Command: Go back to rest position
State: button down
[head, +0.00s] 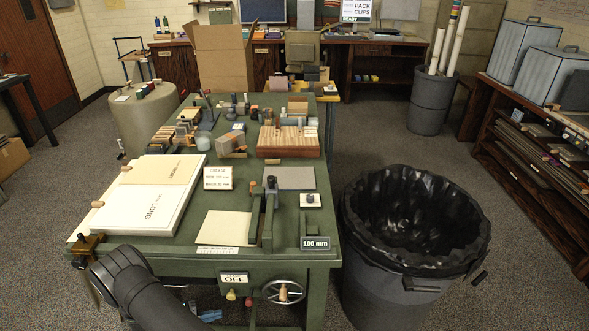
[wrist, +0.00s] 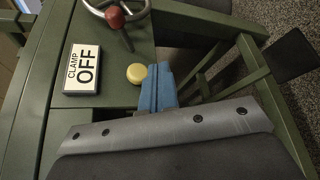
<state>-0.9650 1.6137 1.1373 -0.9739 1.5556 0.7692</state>
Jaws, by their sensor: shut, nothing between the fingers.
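My gripper shows in the wrist view as two blue fingers (wrist: 163,88) pressed together with nothing between them. They are beside a round yellow knob (wrist: 136,73) on the green bench front; I cannot tell whether they touch it. In the head view my dark arm comes up from the bottom left, and a small blue part of the gripper (head: 210,315) shows low in front of the bench, left of the yellow knob (head: 231,295).
A CLAMP OFF sign (wrist: 83,69), a red knob (wrist: 115,18) and a handwheel (head: 283,291) are close to the gripper. The green bench (head: 190,250) carries a white board (head: 130,215) and several tools. A black-lined bin (head: 385,290) stands right; carpet is open at left.

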jog(key=shift+w+d+r+m+g+y, duration=0.75)
jog(key=shift+d+r+g+y, duration=0.55)
jog(key=shift+r, duration=1.7)
jog(key=shift+w+d+r+m+g+y, duration=0.55)
jog(key=shift+d+r+m+g+y, duration=0.8)
jog(key=shift+r, duration=1.6)
jog(key=shift+w+d+r+m+g+y, duration=0.65)
jog(key=shift+r+g, duration=1.1)
jog(key=shift+r, duration=1.25)
